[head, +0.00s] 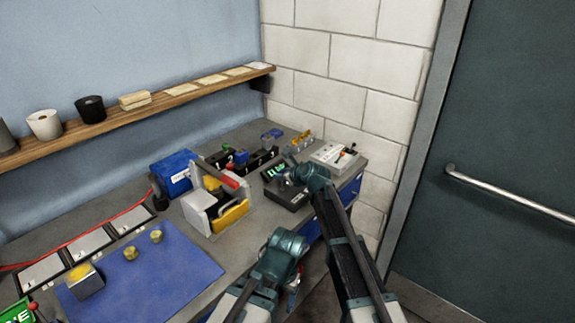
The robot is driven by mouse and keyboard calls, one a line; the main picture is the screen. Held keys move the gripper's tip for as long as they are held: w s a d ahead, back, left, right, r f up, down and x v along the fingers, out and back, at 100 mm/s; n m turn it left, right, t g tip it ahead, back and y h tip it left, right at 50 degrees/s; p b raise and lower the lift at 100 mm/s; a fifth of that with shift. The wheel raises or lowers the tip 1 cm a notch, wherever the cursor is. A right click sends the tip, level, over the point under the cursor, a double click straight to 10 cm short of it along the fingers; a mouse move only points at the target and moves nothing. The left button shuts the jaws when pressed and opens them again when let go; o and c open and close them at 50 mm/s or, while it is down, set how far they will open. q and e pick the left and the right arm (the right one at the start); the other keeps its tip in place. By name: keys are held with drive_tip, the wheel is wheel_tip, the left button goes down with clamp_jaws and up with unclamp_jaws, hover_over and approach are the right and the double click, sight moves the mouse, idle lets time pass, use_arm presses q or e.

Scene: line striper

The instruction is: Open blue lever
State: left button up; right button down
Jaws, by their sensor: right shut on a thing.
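My right gripper (283,181) is at the dark box with a green display (289,196), at the back right of the bench. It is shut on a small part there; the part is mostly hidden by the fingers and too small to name. A blue piece (241,157) stands on a black block left of the gripper, and another blue piece (272,133) stands farther back. I cannot tell which of these is the blue lever. My left arm is low in front of the bench; its fingers are too unclear to read.
A white box with a small lever (335,155) stands right of my right gripper. A grey device with yellow and red handles (218,205) stands to its left, by a blue box (172,172). A blue mat (150,280) covers the front left. A shelf (130,114) runs along the wall.

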drive_tip(key=a+h+p, duration=0.1)
drive_tip(key=w+g+p, duration=0.1)
drive_tip(key=shift+w+a+r+g+h+p, duration=0.15)
drive_tip(key=shift+a+g+h+p, duration=0.15)
drive_tip(key=shift+a+h+p, duration=0.1)
use_arm(q)
drive_tip(key=shift+r+p, duration=0.95)
drive_tip(key=shift+r, duration=2)
use_arm(e)
drive_tip(key=shift+w+a+f+n+g+h, duration=0.2)
drive_tip(key=shift+a+f+g+h, duration=0.1)
drive_tip(key=shift+g+h, duration=0.2)
drive_tip(key=shift+w+a+f+n+g+h, duration=0.1)
drive_tip(key=shift+a+f+n+g+h, duration=0.1)
drive_tip(key=shift+f+g+h, duration=0.3)
drive_tip(key=shift+r, duration=0.15)
drive_tip(key=c, duration=0.7)
unclamp_jaws()
use_arm(q)
drive_tip(key=shift+r, duration=0.1)
wheel_tip(320, 180, up, 12)
drive_tip(key=p, duration=1.1)
drive_tip(key=shift+f+p, duration=0.25)
drive_tip(key=shift+p, duration=0.1)
use_arm(e)
drive_tip(key=v, duration=1.3)
drive_tip(key=shift+s+r, duration=0.25)
drive_tip(key=shift+r, duration=0.1)
